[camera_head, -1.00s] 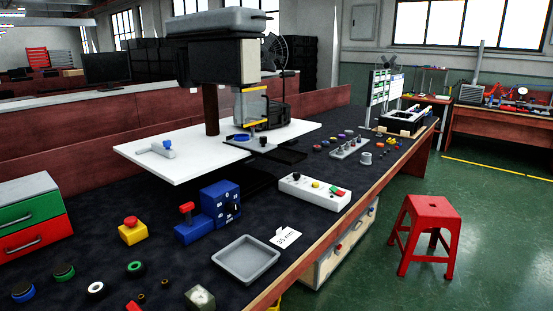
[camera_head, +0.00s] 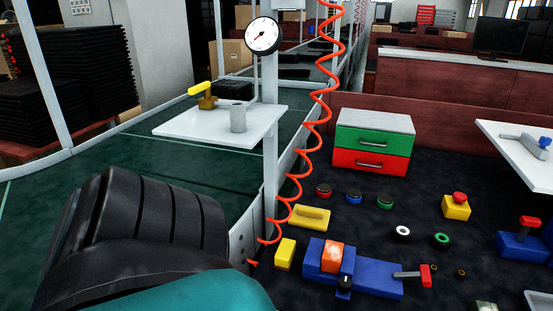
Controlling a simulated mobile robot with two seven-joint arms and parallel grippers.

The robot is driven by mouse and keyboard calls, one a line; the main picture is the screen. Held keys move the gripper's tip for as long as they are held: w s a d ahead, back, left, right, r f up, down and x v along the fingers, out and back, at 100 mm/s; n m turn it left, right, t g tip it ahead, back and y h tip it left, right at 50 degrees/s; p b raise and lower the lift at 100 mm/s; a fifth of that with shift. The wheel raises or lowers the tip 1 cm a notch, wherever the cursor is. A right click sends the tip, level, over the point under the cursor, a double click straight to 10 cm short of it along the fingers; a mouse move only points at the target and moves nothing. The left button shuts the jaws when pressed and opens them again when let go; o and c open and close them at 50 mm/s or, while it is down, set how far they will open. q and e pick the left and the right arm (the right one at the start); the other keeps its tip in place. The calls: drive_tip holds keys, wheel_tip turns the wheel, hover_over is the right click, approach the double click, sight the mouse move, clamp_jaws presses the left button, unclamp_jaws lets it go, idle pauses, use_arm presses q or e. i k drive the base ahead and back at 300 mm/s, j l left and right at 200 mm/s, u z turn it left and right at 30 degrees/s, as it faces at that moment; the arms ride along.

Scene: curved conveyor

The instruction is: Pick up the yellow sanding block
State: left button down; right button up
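A yellow block with a raised grip (camera_head: 310,217), looking like the sanding block, lies on the dark bench top near its left edge. A smaller plain yellow block (camera_head: 285,253) lies just in front of it, close to the bench edge. Both are apart from any gripper. Neither my left nor my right gripper is in view.
A blue vise-like fixture (camera_head: 350,270) with an orange piece stands right of the yellow blocks. A red coiled hose (camera_head: 303,165) hangs beside them at the bench edge. Behind are several round buttons (camera_head: 354,196) and a green-and-red drawer box (camera_head: 373,143). A large black form fills the lower left.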

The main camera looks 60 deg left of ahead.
sight(285, 255)
drive_tip(key=u, duration=2.4)
drive_tip(key=l, duration=0.1)
